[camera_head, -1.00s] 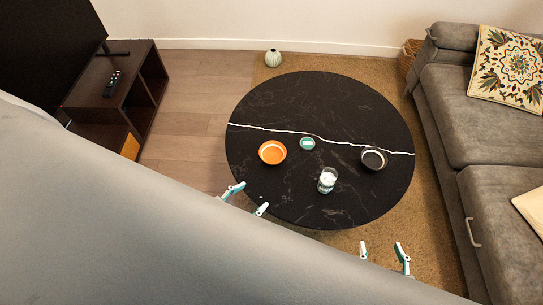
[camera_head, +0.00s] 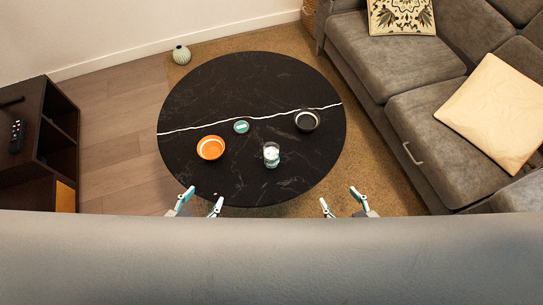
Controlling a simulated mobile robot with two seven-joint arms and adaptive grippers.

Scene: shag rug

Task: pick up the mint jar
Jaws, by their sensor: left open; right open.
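A clear glass jar (camera_head: 271,155) with whitish-green contents stands upright on the near half of the round black table (camera_head: 235,90). A small round teal tin (camera_head: 241,127) with a pale label lies flat behind it and to its left. I cannot tell for sure which is the mint jar. My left gripper (camera_head: 201,200) is open and empty at the table's near left edge. My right gripper (camera_head: 340,198) is open and empty, just off the table's near right edge. Both are apart from the jar and the tin.
An orange bowl (camera_head: 210,148) and a dark bowl (camera_head: 307,121) stand on the table. A grey sofa (camera_head: 431,120) with cushions is to the right, a dark TV cabinet (camera_head: 30,179) to the left. A ribbed vase (camera_head: 181,55) stands on the floor behind the table.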

